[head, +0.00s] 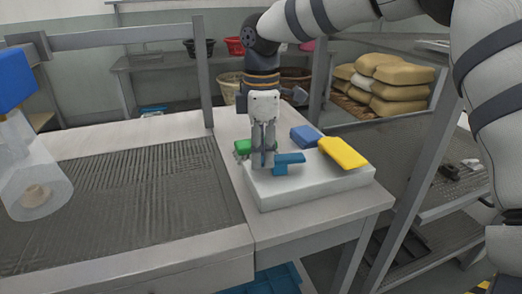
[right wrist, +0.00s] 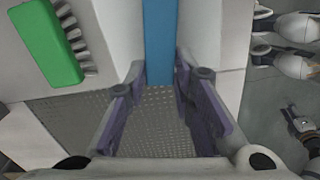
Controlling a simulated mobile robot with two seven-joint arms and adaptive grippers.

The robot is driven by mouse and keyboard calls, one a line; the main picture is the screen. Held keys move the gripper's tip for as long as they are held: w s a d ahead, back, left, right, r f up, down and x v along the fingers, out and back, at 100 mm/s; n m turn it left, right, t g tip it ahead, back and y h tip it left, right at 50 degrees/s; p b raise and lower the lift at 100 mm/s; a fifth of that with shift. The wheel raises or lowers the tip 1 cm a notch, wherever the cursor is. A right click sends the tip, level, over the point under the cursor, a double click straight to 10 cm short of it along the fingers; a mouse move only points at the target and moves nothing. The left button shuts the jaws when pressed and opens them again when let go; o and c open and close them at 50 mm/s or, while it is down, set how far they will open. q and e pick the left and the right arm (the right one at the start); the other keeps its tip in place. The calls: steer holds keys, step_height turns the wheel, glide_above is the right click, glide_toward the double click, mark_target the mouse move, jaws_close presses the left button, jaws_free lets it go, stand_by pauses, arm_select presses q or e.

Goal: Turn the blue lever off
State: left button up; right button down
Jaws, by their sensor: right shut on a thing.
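The blue lever (head: 290,161) stands on a white block (head: 318,190) on the right part of the bench. My right gripper (head: 263,158) comes down from above at the lever's left end, and its fingers are shut on the lever. In the right wrist view the blue lever (right wrist: 160,40) runs as a strip between the two fingertips (right wrist: 160,78). The part of the lever behind the fingers is hidden in the head view. My left gripper is not in view.
A yellow piece (head: 343,153), a blue piece (head: 304,136) and a green brush (right wrist: 48,42) are close to the lever. A clear cylinder (head: 38,180) hangs at the left. The ribbed bench surface (head: 120,205) is clear. Sacks (head: 390,82) lie behind.

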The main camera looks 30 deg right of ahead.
steer(key=m, duration=0.1)
steer(key=w+m, duration=0.1)
steer(key=m, duration=0.1)
steer(key=shift+d+p, duration=0.35)
steer(key=m, duration=0.3)
steer(key=w+d+m, duration=0.1)
steer(key=m, duration=0.1)
steer(key=shift+d, duration=0.1)
steer(key=m, duration=0.1)
steer(key=d+m, duration=0.1)
steer(key=m, duration=0.1)
steer(key=shift+w+m, duration=0.15)
steer(key=shift+m, duration=0.15)
steer(key=shift+d+m, duration=0.4)
steer(key=shift+m, duration=0.65)
steer(key=shift+d+m, duration=0.4)
steer(key=shift+m, duration=0.65)
steer(key=shift+f, duration=0.1)
steer(key=c, duration=1.4)
jaws_free()
steer(key=shift+o, duration=0.2)
